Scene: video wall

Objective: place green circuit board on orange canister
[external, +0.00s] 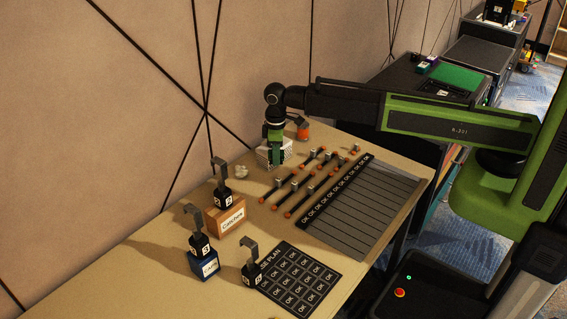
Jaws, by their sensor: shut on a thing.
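My gripper (276,158) points down over the far part of the table, beside a white box with a dotted side. It is shut on a thin upright green piece, which I take to be the green circuit board (277,148); the arm's own green makes its outline hard to tell. The orange canister (303,132) stands on the table near the wall, just right of and behind my gripper. Its upper part is grey. The gripper and the board are apart from the canister in this view.
The white box (263,155) is close to my gripper. Several dark rods with orange ends (300,190) lie to the right, beside a grey striped mat (345,205). Hooked stands rest on an orange block (228,220) and a blue block (204,264). The front-left table is clear.

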